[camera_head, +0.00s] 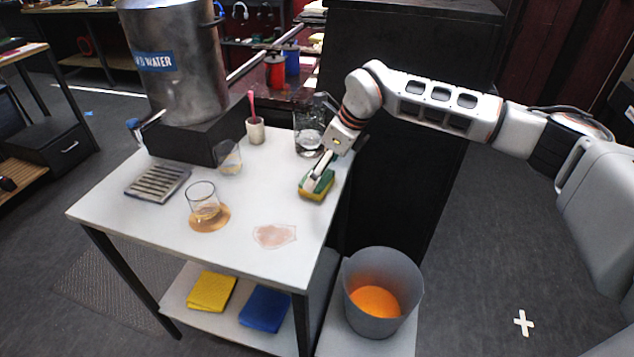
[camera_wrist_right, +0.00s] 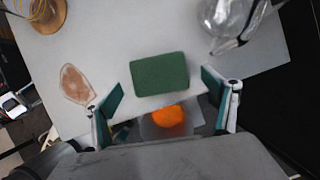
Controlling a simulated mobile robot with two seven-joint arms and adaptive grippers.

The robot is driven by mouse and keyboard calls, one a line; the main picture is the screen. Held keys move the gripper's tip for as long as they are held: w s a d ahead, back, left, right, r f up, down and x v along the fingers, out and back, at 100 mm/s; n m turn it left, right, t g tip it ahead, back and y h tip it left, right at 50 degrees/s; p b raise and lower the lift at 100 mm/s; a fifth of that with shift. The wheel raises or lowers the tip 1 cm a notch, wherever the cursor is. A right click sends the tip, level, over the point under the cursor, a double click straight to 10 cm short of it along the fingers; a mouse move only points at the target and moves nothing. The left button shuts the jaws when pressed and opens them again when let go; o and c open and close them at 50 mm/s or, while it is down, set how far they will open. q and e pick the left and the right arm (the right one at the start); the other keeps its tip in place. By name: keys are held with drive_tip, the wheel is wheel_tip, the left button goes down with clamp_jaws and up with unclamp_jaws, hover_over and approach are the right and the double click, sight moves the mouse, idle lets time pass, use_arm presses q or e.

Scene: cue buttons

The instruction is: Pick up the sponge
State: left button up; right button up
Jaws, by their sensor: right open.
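The sponge (camera_head: 317,190), green on top with a yellow lower layer, lies flat on the white table (camera_head: 120,205) near its right edge. In the right wrist view its green face (camera_wrist_right: 160,74) shows whole, just ahead of and between the fingers. My right gripper (camera_head: 319,178) is over the sponge in the head view and hides part of it. Its two teal-padded fingers (camera_wrist_right: 162,86) are spread wide in the wrist view, one on each side, with nothing held. Whether they touch the sponge cannot be told. My left gripper is not in view.
A glass pitcher (camera_head: 308,140) stands close behind the sponge. A pinkish spill (camera_head: 275,235) and a glass (camera_head: 203,200) on a brown spill lie to the left. A grey bucket (camera_head: 382,300) with orange contents stands below the table's right side.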

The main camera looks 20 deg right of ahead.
drive_tip(key=x, duration=0.3)
drive_tip(key=shift+s, duration=0.1)
drive_tip(key=shift+r, duration=0.1)
drive_tip(key=c, duration=0.8)
drive_tip(key=shift+o, duration=0.2)
wheel_tip(320, 180, up, 20)
drive_tip(key=shift+p, duration=0.3)
drive_tip(key=c, duration=0.3)
